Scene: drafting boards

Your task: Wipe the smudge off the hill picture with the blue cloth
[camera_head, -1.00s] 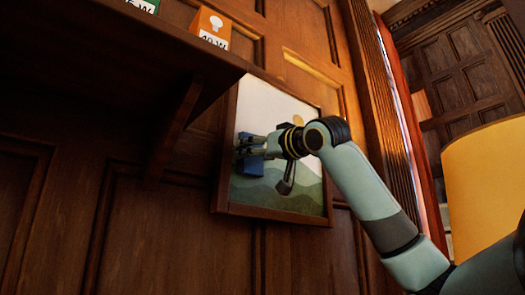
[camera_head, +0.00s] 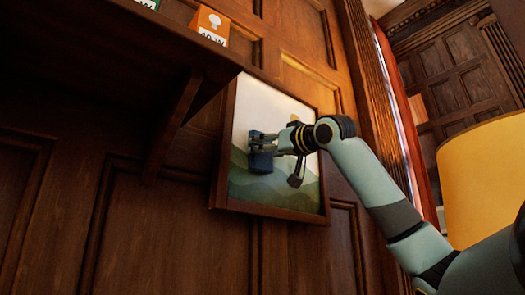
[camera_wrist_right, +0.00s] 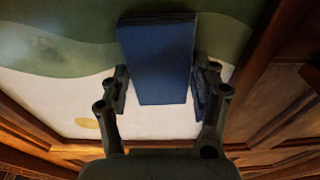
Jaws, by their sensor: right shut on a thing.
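The hill picture (camera_head: 285,200) hangs on the wood-panelled wall in a dark frame, with green hills below a pale sky. My right gripper (camera_head: 262,142) is in front of its left half, shut on the blue cloth (camera_head: 261,162). The cloth looks like a folded block and lies against or very close to the picture; exact contact cannot be told. In the right wrist view the cloth (camera_wrist_right: 158,60) sits between the two fingers of the gripper (camera_wrist_right: 160,88). My left gripper is not in view.
A dark shelf (camera_head: 120,50) with a bracket (camera_head: 172,125) juts out at the upper left, close to the picture's frame. An orange and white box (camera_head: 211,24) stands on it. A yellow lampshade (camera_head: 482,180) is at the right. The wall below the picture is clear.

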